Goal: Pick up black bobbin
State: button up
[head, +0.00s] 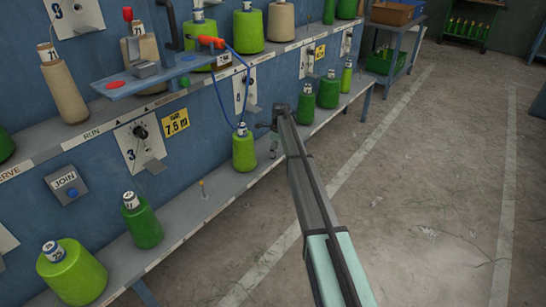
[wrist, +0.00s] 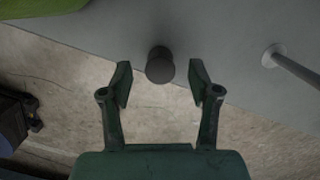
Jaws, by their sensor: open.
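A small dark, nearly black bobbin (wrist: 160,66) shows in the wrist view at the edge of the grey shelf (wrist: 225,50). My gripper (wrist: 160,78) is open, with one fingertip on each side of the bobbin. Gaps show between the bobbin and both fingertips, and nothing is held. In the head view my arm reaches in from the lower right to the lower shelf (head: 215,200), and my gripper (head: 270,130) is beside a lime green cone. I cannot make out the bobbin clearly in the head view.
The lime green cone (head: 243,150) stands left of my gripper, and dark green cones (head: 328,91) stand beyond it. A thin peg (wrist: 292,66) rises from the shelf at right in the wrist view. A blue bracket (head: 160,78) juts out above. The floor (head: 430,200) at right is clear.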

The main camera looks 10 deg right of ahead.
notch_tip(320, 180, down, 2)
jog(key=shift+w+a+f, duration=0.1)
jog(key=shift+a, duration=0.05)
jog(key=c, duration=1)
jog(key=shift+c, duration=0.2)
